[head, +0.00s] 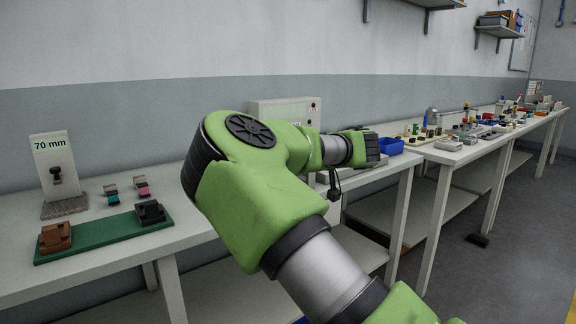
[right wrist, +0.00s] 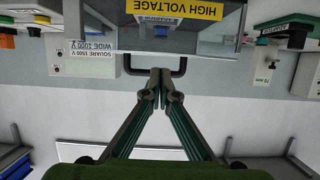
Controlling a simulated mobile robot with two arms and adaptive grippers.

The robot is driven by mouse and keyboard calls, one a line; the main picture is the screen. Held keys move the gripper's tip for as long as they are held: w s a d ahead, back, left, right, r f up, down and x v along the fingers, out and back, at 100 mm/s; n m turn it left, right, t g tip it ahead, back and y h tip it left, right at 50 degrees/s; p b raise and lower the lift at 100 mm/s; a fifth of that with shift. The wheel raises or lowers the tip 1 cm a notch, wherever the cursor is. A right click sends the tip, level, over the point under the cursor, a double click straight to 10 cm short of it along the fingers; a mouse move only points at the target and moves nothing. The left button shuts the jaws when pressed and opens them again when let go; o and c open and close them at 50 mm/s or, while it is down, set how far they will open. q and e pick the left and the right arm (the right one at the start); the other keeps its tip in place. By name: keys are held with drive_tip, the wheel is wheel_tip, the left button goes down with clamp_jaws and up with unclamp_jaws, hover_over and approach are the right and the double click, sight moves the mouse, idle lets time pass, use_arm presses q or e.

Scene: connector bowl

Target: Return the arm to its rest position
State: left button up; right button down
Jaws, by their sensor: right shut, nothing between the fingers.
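My right arm, green with grey joints, fills the middle of the head view. It reaches up from the bottom edge and bends to the right over the near bench. My right gripper (right wrist: 160,84) is shut and empty in the right wrist view. Its fingertips are close to a black bar handle (right wrist: 117,70) on a clear-fronted box with a yellow HIGH VOLTAGE label (right wrist: 179,9). I cannot tell whether they touch. In the head view I cannot make out its fingers clearly. My left gripper is in neither view.
On the near bench are a 70 mm stand (head: 53,165), a green board (head: 105,238) with brown and black blocks, and small coloured connectors. A pale box (head: 285,109) stands behind my arm. A blue bin (head: 391,146) is right of it. A cluttered bench extends right; floor (head: 500,235) is open.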

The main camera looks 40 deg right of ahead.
drive_tip(key=shift+s+f, duration=0.15)
drive_tip(key=shift+s, duration=0.1)
